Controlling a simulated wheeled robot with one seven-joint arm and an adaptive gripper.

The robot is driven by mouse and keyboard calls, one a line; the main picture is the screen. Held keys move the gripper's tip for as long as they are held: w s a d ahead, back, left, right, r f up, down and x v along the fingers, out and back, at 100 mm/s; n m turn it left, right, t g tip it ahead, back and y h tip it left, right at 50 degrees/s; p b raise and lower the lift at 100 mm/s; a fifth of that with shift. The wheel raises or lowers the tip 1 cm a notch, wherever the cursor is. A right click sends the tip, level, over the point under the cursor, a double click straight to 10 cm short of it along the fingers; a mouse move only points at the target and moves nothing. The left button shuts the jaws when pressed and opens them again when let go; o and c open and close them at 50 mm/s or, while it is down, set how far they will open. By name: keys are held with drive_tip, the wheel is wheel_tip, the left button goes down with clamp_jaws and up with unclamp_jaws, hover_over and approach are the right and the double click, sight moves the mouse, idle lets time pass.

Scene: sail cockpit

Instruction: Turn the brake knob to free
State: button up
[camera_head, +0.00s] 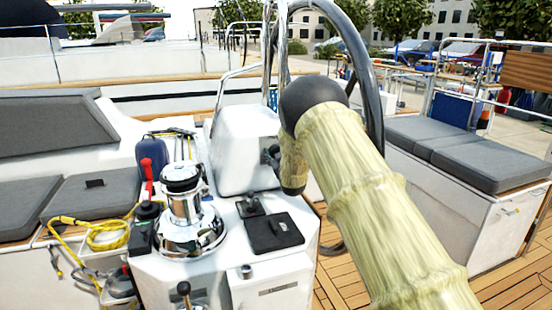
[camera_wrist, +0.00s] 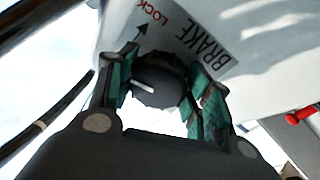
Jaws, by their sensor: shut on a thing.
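The brake knob (camera_wrist: 160,88) is dark and round with a short white pointer line, and shows in the wrist view. It sits on a white panel with a grey label (camera_wrist: 192,40) reading BRAKE in black and LOCK in red, with a dark arrow near LOCK. The pointer line lies across the picture, its left end slightly higher. No FREE marking is visible. My gripper (camera_wrist: 162,72) has its teal-padded fingers on both sides of the knob and is shut on it. In the head view, my arm covers much of the right-hand part, and a dark shape beside the white housing is unclear.
A white housing (camera_head: 245,150) stands beside a chrome winch (camera_head: 187,215). A wheel rim (camera_head: 372,90) passes behind my arm. Grey cushioned benches (camera_head: 455,150) flank the wooden deck (camera_head: 345,285). A red-handled thing (camera_wrist: 302,115) shows at the wrist view's right edge.

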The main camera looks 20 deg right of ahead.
drive_tip(key=n+y+b, duration=0.1)
drive_tip(key=n+b, duration=0.1)
drive_tip(key=n, duration=0.3)
drive_tip(key=shift+f, duration=0.2)
drive_tip(key=n+y+b, duration=0.1)
drive_tip(key=n+b, duration=0.1)
drive_tip(key=n, duration=0.2)
drive_tip(key=shift+n, duration=0.4)
drive_tip(key=n+b, duration=0.1)
drive_tip(key=n, duration=0.1)
drive_tip(key=n+y+b, duration=0.1)
drive_tip(key=n, duration=0.2)
drive_tip(key=shift+g+y+b, duration=0.3)
drive_tip(key=shift+n+g+b, duration=0.3)
drive_tip(key=shift+n+b, duration=0.4)
drive_tip(key=shift+n, duration=1)
drive_tip(key=shift+d, duration=0.1)
drive_tip(key=o, duration=1)
drive_tip(key=shift+r, duration=0.1)
drive_tip(key=shift+o, duration=0.2)
drive_tip(key=shift+r, duration=0.1)
drive_tip(key=s+d, duration=0.2)
drive_tip(key=s, duration=0.9)
drive_tip(key=shift+s, duration=0.4)
